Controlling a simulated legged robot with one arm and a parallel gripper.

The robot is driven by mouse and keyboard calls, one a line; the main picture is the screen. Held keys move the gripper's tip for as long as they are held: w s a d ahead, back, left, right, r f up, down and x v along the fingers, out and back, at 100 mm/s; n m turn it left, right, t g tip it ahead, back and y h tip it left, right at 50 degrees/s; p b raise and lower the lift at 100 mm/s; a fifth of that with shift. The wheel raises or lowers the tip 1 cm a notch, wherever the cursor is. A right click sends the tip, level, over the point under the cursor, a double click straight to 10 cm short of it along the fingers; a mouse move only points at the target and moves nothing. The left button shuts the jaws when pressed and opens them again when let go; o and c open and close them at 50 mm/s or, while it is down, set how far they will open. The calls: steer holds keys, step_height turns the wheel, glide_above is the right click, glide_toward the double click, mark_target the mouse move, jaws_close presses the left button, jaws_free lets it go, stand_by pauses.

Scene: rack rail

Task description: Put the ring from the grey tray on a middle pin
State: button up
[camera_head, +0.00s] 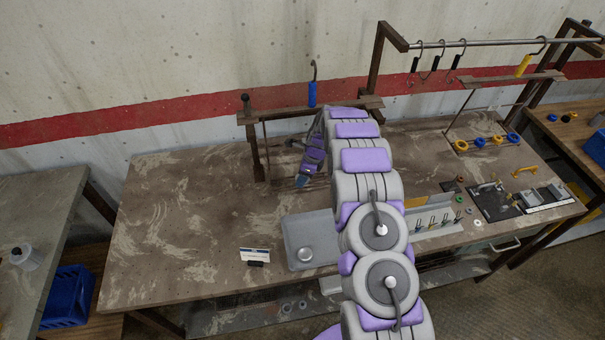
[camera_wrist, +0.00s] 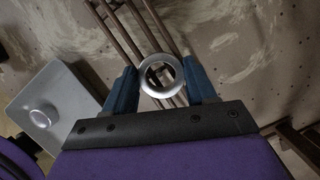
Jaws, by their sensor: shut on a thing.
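My gripper (camera_wrist: 162,80) is shut on a silver ring (camera_wrist: 147,88), which sits between its two blue fingertips, with the hole facing the wrist camera. In the head view my gripper (camera_head: 302,180) is above the bench, below the wooden rail; the ring cannot be made out there. The grey tray (camera_head: 296,228) lies on the bench to the near side. It holds a round silver piece (camera_head: 305,254), which also shows in the wrist view (camera_wrist: 43,115). Brown bars (camera_wrist: 134,32) run behind the ring. I cannot tell which pins are the middle ones.
A wooden rail (camera_head: 285,112) carries a blue-handled hook (camera_head: 312,93). A small white card (camera_head: 255,254) stands left of the tray. The bench's left side is clear.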

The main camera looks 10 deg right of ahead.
stand_by(0.3)
steer(key=o, duration=1.3)
steer(key=shift+o, duration=0.2)
steer(key=v, duration=1.7)
steer(key=s+a+r+n+b, duration=0.1)
steer(key=s+a+r+n, duration=0.2)
steer(key=s+r+n, duration=0.45)
steer(key=s+a+r+n+g+h+b, duration=0.15)
steer(key=s+n, duration=0.25)
steer(key=s, duration=1)
steer(key=s+a+r+n+g+h+b, duration=0.1)
steer(key=s+a+r+n+b, duration=0.3)
steer(key=s, duration=0.9)
steer(key=s+d+f+n, duration=0.1)
steer(key=s+f+n, duration=0.2)
steer(key=s, duration=0.5)
steer(key=s+d+f+n, duration=0.2)
steer(key=s+n, duration=0.2)
steer(key=s, duration=0.4)
steer(key=shift+s+d+f+h, duration=0.15)
steer(key=shift+s+f+h, duration=0.05)
steer(key=shift+f+h, duration=0.15)
